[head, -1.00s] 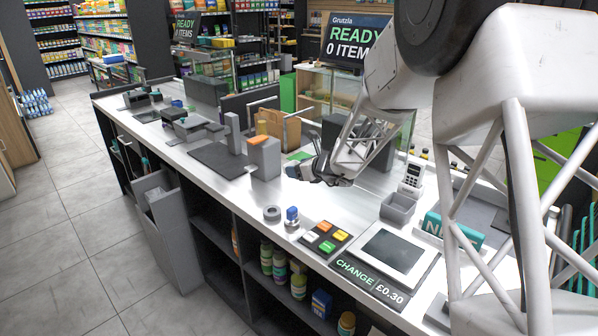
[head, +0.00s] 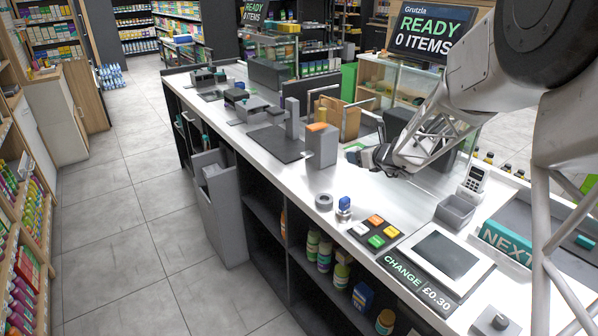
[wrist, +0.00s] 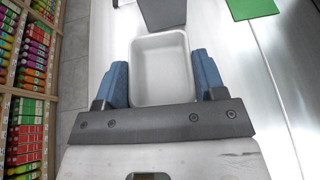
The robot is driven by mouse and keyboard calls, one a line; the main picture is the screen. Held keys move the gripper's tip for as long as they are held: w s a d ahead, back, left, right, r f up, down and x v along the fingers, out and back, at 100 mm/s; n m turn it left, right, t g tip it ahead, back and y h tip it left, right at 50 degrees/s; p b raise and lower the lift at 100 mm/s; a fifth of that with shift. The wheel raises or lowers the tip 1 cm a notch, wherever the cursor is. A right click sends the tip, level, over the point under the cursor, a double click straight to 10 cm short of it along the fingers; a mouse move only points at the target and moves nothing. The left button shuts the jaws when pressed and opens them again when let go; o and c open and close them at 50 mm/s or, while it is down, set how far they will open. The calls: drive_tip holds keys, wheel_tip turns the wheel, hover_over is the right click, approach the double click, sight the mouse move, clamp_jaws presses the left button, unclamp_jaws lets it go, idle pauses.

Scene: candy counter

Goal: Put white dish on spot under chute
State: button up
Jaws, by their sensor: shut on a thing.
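The white dish (wrist: 160,65) is a rectangular tray with rounded corners, seen from above in the wrist view. It looks empty. My gripper (wrist: 160,82) is shut on it, with one blue finger along each side wall. In the head view my gripper (head: 366,158) is low over the white counter, just right of a grey block with an orange top (head: 321,145). The dish is not clear there. I cannot tell whether it touches the counter. No chute or marked spot is clearly identifiable.
The grey block (wrist: 161,12) stands close beyond the dish in the wrist view, with a green sheet (wrist: 248,8) to the right.

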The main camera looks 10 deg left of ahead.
drive_tip(key=shift+w+d+r+m+t+h, duration=0.25)
drive_tip(key=shift+d+r+m+h, duration=0.1)
drive_tip(key=shift+d+r, duration=0.15)
drive_tip(key=shift+w+d+r+m+t+h, duration=0.25)
drive_tip(key=shift+d+r+m, duration=0.1)
drive_tip(key=shift+d, duration=0.2)
drive_tip(key=d+r+m+t+h, duration=0.1)
drive_tip(key=d+m+t+h, duration=0.1)
drive_tip(key=d+m+h, duration=0.3)
drive_tip(key=shift+w+d+r+h, duration=0.3)
drive_tip(key=shift+d+r+h, duration=0.15)
drive_tip(key=shift+d, duration=0.75)
drive_tip(key=shift+f+m, duration=0.1)
drive_tip(key=shift+m, duration=0.2)
drive_tip(key=shift+w+a+f+m+h, duration=0.1)
drive_tip(key=shift+f+m+h, duration=0.15)
drive_tip(key=shift+h, duration=0.2)
drive_tip(key=shift+a+f, duration=0.1)
drive_tip(key=shift+a, duration=0.05)
